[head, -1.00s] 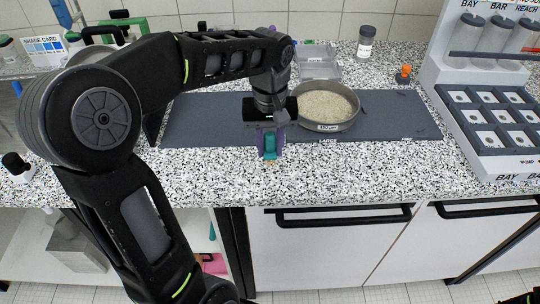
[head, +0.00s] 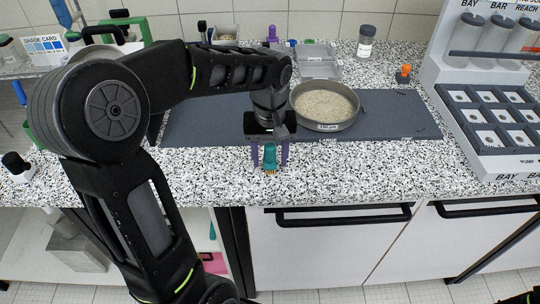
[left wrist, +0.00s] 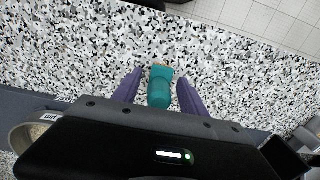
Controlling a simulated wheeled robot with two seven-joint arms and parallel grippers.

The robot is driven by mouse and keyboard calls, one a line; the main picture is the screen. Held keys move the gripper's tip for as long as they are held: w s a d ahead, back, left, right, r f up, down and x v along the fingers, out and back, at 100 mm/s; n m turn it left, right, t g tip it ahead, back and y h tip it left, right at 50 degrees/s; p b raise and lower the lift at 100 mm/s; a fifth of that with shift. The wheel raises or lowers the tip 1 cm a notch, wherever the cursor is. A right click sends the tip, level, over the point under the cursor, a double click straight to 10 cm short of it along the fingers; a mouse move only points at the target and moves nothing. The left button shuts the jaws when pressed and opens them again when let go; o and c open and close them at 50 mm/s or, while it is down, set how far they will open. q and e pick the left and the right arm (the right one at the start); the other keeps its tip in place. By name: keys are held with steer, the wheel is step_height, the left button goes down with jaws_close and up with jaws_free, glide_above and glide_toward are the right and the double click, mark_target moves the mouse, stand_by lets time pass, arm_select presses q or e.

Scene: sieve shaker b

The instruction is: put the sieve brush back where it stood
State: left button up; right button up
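The sieve brush (head: 270,155) has a teal handle and a small tan-orange end, which points down in the head view. It is at the front strip of the speckled counter, just in front of the dark mat. My left gripper (head: 270,160) is open, with one purple finger on each side of the brush. In the left wrist view the teal brush (left wrist: 160,90) lies between the spread fingers, with a narrow gap on both sides. I cannot tell whether the brush stands freely upright.
A round sieve (head: 326,106) of pale grains sits on the dark mat (head: 390,120), right of my left gripper. A lidded jar (head: 365,43) and a small orange-topped item (head: 404,73) stand behind. A grey rack (head: 490,120) is at right. The counter front right of the brush is clear.

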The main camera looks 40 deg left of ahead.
arm_select(q)
steer(key=shift+r, duration=0.15)
step_height(320, 180, up, 10)
steer(key=shift+f, duration=0.25)
steer(key=shift+r+p, duration=0.6)
steer(key=shift+r, duration=0.65)
